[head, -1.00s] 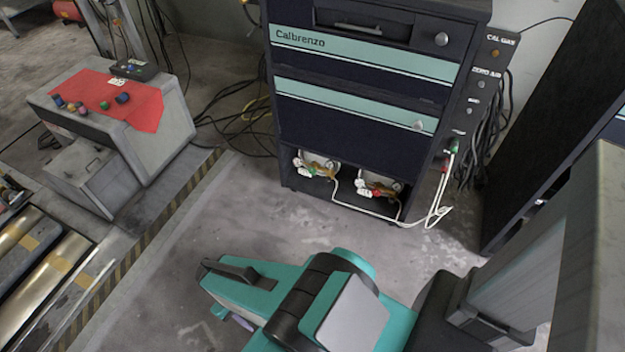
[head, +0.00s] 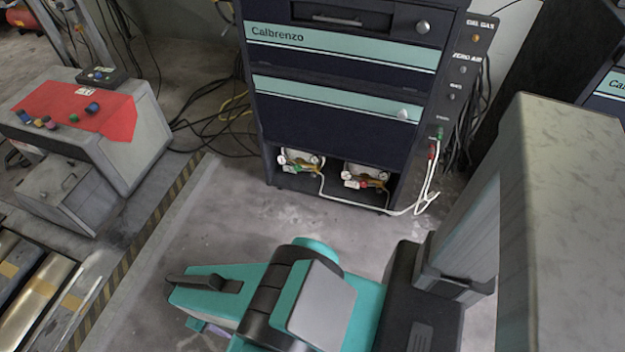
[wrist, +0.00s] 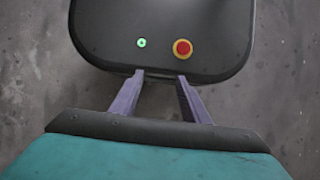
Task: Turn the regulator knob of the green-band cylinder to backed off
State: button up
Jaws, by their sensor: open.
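Two gas cylinders lie in the open bottom bay of the Calbrenzo cabinet, their ends facing out. The left cylinder (head: 306,155) has white gauges and a small green knob (head: 297,168). The right cylinder (head: 370,171) has similar gauges and a small red knob (head: 364,184). I cannot make out the bands, so green-band is uncertain, though the green knob is on the left one. My gripper shows in the wrist view (wrist: 160,78), with two purple fingers apart and nothing between them. It is well away from the cylinders, low in front of the cabinet.
The Calbrenzo cabinet (head: 330,120) stands ahead. A white hose (head: 400,211) runs from the bay to ports on its right side. Bare floor (head: 240,215) lies before the cabinet.

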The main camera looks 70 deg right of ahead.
jog(key=w+d+f+m+t+y+b, duration=0.1)
jog(key=w+d+f+m+t+b, duration=0.3)
jog(key=w+f+m+b, duration=0.25)
jog(key=w+d+f+m+t+b, duration=0.35)
jog(key=w+f+m, duration=0.3)
jog(key=w, duration=0.35)
jog(key=w+d+f+m+t+h+b, duration=0.2)
jog(key=w+d+f+m+b, duration=0.15)
jog(key=d+m, duration=0.4)
jog(key=w+d+f+m+t+h+b, duration=0.25)
jog(key=w+d+m+b, duration=0.2)
jog(key=d, duration=0.65)
jog(key=s+d+m+h+b, duration=0.35)
jog(key=d+m, duration=0.25)
jog(key=d, duration=0.5)
jog(key=s+d+m+h+b, duration=0.2)
jog(key=d+m+h+b, duration=0.3)
jog(key=d, duration=0.6)
jog(key=s+d+r+m+g+h+b, duration=0.2)
jog(key=s+d+m+g+h+b, duration=0.4)
jog(key=s+d+m, duration=0.8)
jog(key=s+m+b, duration=0.1)
jog(key=s, duration=0.3)
jog(key=shift+s+d+m, duration=0.2)
jog(key=shift+d+m, duration=0.1)
jog(key=shift+d, duration=0.05)
